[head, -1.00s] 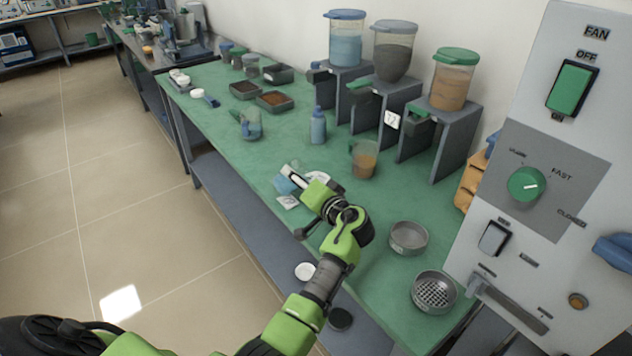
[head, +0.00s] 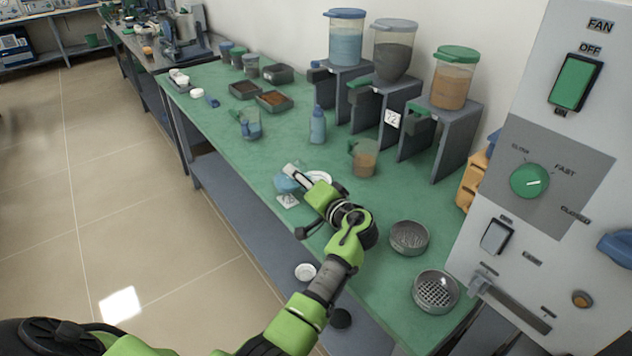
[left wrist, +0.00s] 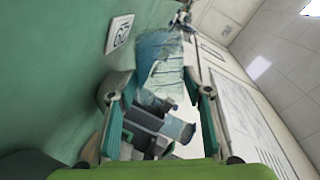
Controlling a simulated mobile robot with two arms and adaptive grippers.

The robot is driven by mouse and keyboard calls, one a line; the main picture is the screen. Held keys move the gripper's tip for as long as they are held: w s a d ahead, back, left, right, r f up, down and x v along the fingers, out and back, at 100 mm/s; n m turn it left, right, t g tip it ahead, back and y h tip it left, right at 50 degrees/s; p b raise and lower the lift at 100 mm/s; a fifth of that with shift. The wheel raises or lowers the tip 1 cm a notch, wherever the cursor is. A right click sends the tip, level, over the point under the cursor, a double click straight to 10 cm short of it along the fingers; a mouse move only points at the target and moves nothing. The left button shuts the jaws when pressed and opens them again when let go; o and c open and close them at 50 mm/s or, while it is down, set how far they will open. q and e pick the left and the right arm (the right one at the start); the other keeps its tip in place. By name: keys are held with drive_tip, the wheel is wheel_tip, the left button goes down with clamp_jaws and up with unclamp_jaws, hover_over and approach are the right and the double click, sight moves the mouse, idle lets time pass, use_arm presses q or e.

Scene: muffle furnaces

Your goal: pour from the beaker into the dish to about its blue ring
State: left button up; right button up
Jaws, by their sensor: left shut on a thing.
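My left gripper (head: 294,172) is over the green bench and shut on a clear beaker with blue contents (head: 285,184). In the left wrist view the blue beaker (left wrist: 160,62) shows just beyond the two fingers (left wrist: 160,100); I cannot tell its exact tilt or fill. A white dish (head: 320,177) sits on the bench beside the gripper, to the right of the beaker, partly hidden by my gripper. Its blue ring and any contents cannot be made out. My right gripper is not in view.
A numbered card (head: 288,201) lies near the beaker. A jug with orange contents (head: 364,160), a blue bottle (head: 318,126) and another blue jug (head: 250,124) stand behind. Round metal sieves (head: 409,237) are to the right. Hoppers on stands (head: 452,80) line the wall.

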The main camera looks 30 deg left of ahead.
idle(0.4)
use_arm(q)
drive_tip(key=shift+w+f+m+b, duration=0.1)
drive_tip(key=shift+m+b, duration=0.2)
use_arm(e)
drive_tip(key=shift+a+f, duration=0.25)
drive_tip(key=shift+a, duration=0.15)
use_arm(q)
drive_tip(key=shift+d, duration=0.1)
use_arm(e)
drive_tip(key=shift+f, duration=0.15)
use_arm(q)
drive_tip(key=shift+w+d+m+y+b, duration=0.1)
drive_tip(key=shift+m+y+b, duration=0.3)
drive_tip(key=shift+m, duration=0.2)
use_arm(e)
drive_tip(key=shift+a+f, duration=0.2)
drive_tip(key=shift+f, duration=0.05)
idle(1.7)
